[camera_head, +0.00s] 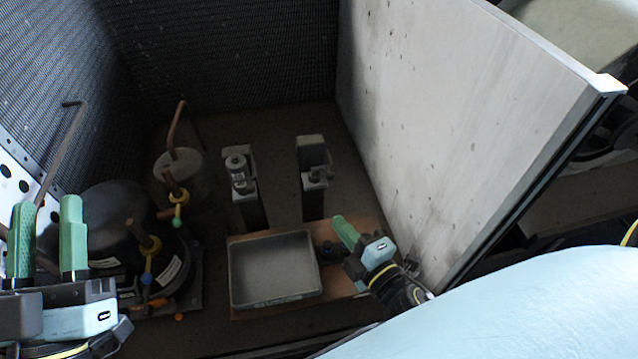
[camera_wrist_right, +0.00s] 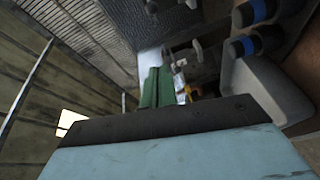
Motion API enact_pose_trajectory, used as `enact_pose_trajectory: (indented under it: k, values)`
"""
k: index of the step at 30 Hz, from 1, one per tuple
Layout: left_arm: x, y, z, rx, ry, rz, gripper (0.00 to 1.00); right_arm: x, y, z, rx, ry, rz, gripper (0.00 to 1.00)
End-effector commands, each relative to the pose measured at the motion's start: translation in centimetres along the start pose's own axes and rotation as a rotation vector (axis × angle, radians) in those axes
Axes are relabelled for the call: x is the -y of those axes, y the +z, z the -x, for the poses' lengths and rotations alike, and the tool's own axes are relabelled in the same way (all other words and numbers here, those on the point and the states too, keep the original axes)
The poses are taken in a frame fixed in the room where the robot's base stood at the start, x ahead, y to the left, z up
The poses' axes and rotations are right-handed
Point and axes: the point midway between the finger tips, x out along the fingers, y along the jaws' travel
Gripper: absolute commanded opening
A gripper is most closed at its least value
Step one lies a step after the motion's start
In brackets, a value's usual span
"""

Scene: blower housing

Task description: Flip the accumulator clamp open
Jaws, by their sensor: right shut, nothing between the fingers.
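Two dark upright posts stand at the back centre. The left one (camera_head: 252,209) carries a light metal clamp-like fitting (camera_head: 239,172), and the right one (camera_head: 312,203) carries a similar fitting (camera_head: 314,173). I cannot tell which is the accumulator clamp or whether either is open. A grey canister (camera_head: 182,166) with a copper pipe stands to their left. My right gripper (camera_head: 344,231) is shut and empty, in front of the right post and apart from it. In the right wrist view its green fingers (camera_wrist_right: 157,87) are together. My left gripper (camera_head: 47,232) is open and empty at the left.
A grey tray (camera_head: 274,303) sits on a brown board (camera_head: 240,312) in front of the posts. It also shows in the wrist view (camera_wrist_right: 262,88), near blue-ended dark parts (camera_wrist_right: 241,47). A dark compressor (camera_head: 112,216) stands left. A pale panel (camera_head: 440,110) bounds the right.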

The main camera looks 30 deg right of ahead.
Motion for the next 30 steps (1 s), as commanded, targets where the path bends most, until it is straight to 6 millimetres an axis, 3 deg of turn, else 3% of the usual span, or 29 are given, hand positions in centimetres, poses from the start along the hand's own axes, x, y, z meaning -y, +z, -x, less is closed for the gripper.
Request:
enact_pose_trajectory:
  k: [11, 26, 30]
  values:
    - [0.0, 0.0, 0.0, -0.003, 0.000, -0.001, 0.36, 0.0, 0.0, -0.7, -0.001, 0.001, -0.003, 0.00]
    - [0.0, -0.5, 0.2, -0.064, 0.001, -0.001, 0.36, 0.0, 0.0, -10.0, -0.002, 0.001, -0.002, 0.00]
    - [-0.1, -1.1, 0.2, -0.128, 0.003, -0.001, 0.36, 0.2, 2.1, -10.6, 0.001, -0.002, 0.002, 0.00]
